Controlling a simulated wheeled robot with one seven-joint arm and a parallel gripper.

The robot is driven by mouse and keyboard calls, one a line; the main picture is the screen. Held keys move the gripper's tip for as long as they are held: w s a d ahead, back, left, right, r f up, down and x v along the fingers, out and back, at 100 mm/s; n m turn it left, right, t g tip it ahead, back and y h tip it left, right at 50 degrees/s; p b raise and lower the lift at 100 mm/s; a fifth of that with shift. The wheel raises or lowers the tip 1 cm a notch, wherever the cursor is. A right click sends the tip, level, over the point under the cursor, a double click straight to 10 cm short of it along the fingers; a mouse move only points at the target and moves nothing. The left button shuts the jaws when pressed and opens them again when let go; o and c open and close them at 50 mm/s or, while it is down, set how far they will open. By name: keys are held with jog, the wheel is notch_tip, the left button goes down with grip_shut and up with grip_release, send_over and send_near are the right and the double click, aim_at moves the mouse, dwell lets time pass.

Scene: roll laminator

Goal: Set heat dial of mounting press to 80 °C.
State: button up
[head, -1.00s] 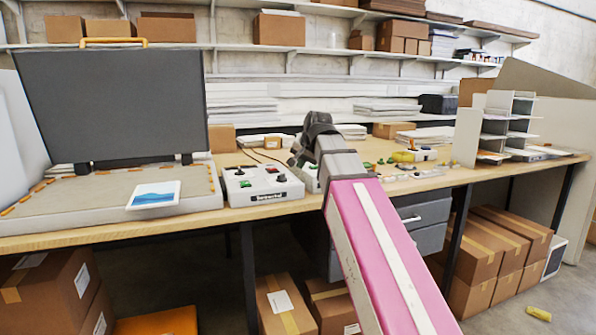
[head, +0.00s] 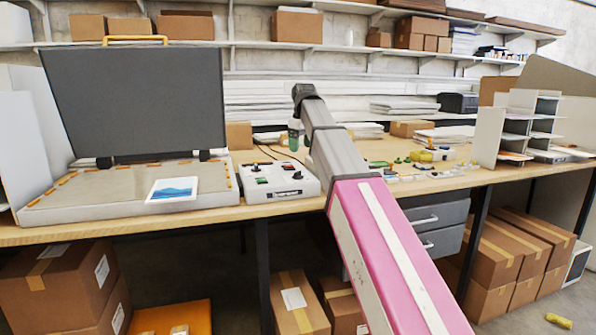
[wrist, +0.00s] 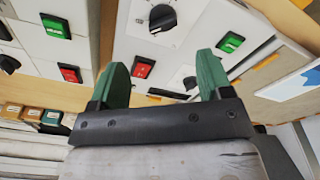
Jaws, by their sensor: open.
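The mounting press (head: 60,208) lies open at the left of the bench, its dark lid raised. Beside it on the right is a white control box (head: 305,186) with dark knobs and green and red switches. In the wrist view, a black dial (wrist: 162,18) with a white pointer and marks around it sits on a white panel beyond my fingers. A second black knob (wrist: 189,83) is partly seen between them. My gripper (wrist: 162,77) is open and empty, its green fingers apart from the dial. I cannot read the dial's setting or tell which knob is heat.
A picture print (head: 173,190) lies on the press front. Another white panel (wrist: 30,40) with switches and a knob is at left in the wrist view. Small items and a paper sorter (head: 515,125) stand at the bench's right. Boxes (head: 75,280) sit below.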

aim_at(298, 175)
jog(key=f+n, duration=0.1)
jog(key=f, duration=0.2)
jog(key=w+a+f, duration=0.1)
jog(key=f, duration=0.2)
jog(key=f+n+g, duration=0.1)
jog(key=f, duration=0.3)
jog(key=shift+w+a+n+h, duration=0.2)
jog(key=shift+n+h, duration=0.1)
jog(key=c, duration=0.9)
